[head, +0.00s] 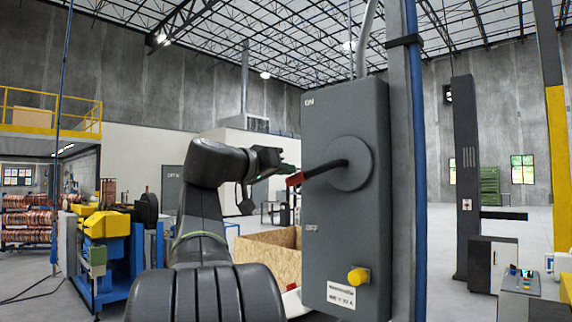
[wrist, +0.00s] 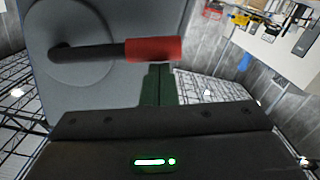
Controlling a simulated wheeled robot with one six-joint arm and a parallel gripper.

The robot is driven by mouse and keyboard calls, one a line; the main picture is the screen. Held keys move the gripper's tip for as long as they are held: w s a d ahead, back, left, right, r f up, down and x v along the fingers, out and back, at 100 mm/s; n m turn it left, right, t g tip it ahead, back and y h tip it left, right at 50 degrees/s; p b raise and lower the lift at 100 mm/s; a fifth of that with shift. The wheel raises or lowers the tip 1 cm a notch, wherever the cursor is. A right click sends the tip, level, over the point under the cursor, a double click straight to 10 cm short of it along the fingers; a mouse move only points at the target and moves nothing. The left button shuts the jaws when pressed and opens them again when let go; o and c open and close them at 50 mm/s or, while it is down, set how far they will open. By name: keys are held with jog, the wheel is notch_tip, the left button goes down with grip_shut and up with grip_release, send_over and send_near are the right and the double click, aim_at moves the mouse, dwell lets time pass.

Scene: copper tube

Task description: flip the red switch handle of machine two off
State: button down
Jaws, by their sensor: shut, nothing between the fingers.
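The grey switch box (head: 345,230) stands right of centre in the head view, with ON marked near its top and OFF lower down. Its dark lever comes out of a round hub (head: 358,165) and points left, ending in the red switch handle (head: 295,179). The handle also shows in the wrist view (wrist: 153,50), close in front of the fingertips. My gripper (head: 292,168) is shut and empty, just above the red handle in the head view. In the wrist view its fingers (wrist: 157,72) are together beside the handle. I cannot tell whether they touch it.
A yellow knob (head: 358,276) sticks out low on the box. A blue pipe (head: 420,200) and a grey post run up its right side. A wooden crate (head: 262,255) stands behind my arm. A blue and yellow machine (head: 105,240) is at the left.

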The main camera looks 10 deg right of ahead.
notch_tip(320, 180, down, 6)
jog(key=s+d+n+b, duration=0.1)
jog(key=n+b, duration=0.3)
jog(key=shift+s+d, duration=0.15)
jog(key=shift+s, duration=0.2)
jog(key=shift+f, duration=0.1)
